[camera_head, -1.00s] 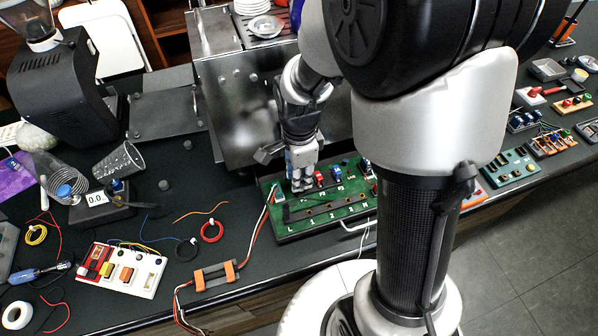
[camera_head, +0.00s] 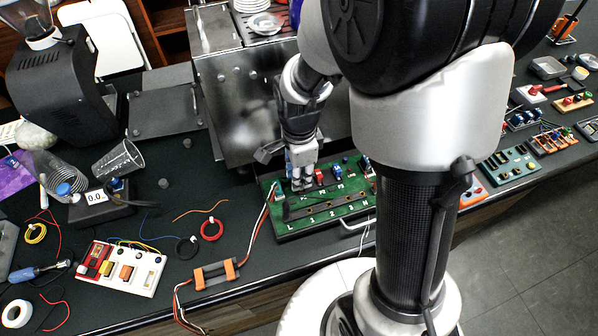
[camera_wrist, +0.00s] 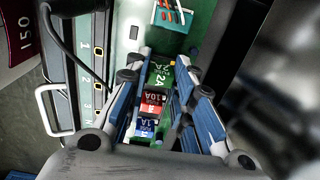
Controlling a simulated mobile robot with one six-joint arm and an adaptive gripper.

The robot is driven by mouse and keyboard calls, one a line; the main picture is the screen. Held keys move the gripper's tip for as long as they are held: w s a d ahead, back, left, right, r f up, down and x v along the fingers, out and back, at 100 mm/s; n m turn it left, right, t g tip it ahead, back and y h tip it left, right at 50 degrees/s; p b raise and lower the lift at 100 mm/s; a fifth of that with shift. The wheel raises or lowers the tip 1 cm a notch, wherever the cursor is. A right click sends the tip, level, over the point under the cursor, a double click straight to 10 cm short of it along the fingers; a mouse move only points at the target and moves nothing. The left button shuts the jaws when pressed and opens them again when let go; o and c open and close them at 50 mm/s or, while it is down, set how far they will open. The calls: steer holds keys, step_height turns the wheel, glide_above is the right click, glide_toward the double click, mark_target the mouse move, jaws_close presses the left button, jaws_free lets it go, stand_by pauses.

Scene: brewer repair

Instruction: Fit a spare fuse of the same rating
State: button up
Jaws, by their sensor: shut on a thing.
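The green fuse board (camera_head: 290,226) lies on the bench in front of the steel machine. My gripper (camera_head: 302,182) points down over its left part, its fingers closed low at the board. In the wrist view my gripper (camera_wrist: 165,62) spans the board between its blue-sided fingers; the thing in its grip cannot be made out clearly. A red fuse marked 10A (camera_wrist: 152,101) sits on the board, also seen just right of the gripper in the head view (camera_head: 320,176). Beside it is a blue fuse marked 1A (camera_wrist: 145,126). A 2A label (camera_wrist: 159,80) shows beyond the red fuse.
A handle (camera_head: 355,224) stands at the board's front edge. Wires run from its left end to an orange-clamped part (camera_head: 215,275). A meter reading 0.0 (camera_head: 97,197) and a white panel (camera_head: 120,270) are left. A teal holder (camera_head: 510,165) and other small racks are right.

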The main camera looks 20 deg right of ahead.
steer(key=shift+f+b, duration=0.35)
steer(key=shift+f, duration=0.25)
stand_by(1.4)
steer(key=o, duration=0.9)
steer(key=shift+c, duration=0.2)
step_height(320, 180, up, 12)
stand_by(0.6)
